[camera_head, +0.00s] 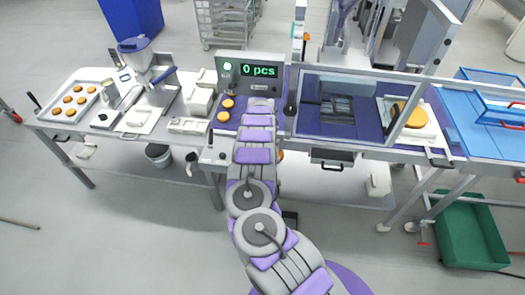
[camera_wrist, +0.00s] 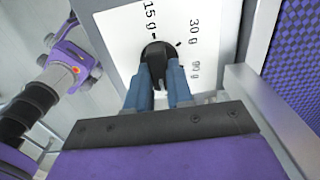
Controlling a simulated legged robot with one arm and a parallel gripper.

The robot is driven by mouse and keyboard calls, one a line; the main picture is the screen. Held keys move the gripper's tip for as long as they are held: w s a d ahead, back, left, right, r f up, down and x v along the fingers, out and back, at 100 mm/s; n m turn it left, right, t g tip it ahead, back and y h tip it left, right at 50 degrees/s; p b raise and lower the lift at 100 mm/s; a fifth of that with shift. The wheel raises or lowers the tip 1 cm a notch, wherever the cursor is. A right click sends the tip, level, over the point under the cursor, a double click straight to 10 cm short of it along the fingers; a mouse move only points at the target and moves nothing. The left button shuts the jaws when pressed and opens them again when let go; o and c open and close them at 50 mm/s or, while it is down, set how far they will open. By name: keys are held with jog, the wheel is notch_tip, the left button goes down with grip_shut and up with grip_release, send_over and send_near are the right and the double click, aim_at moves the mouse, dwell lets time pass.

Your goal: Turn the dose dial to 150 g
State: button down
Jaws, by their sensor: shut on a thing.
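In the wrist view the dose dial is a black knob (camera_wrist: 155,52) on a white scale plate (camera_wrist: 118,33) marked 15 g, 30 g and 90 g, which appear turned sideways. My gripper (camera_wrist: 160,70) has its two blue fingers closed around the knob's near part. I cannot tell exactly which mark the knob points to; no 150 g label shows, and the plate's lower part is hidden by the fingers. In the head view my arm reaches to the bench below a grey box with a green display (camera_head: 259,71) reading 0 pcs; the gripper and dial are hidden there.
Round orange patties (camera_head: 223,116) lie left of my arm, more on a tray (camera_head: 89,84) at far left. A framed station (camera_head: 340,105) and a white tray with a patty (camera_head: 407,116) stand to the right. A green crate (camera_head: 470,232) is on the floor.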

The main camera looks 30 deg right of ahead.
jog(key=shift+w+r, duration=0.15)
jog(key=shift+w, duration=0.05)
jog(key=c, duration=1)
grip_release()
jog(key=shift+a, duration=0.1)
notch_tip(320, 180, up, 12)
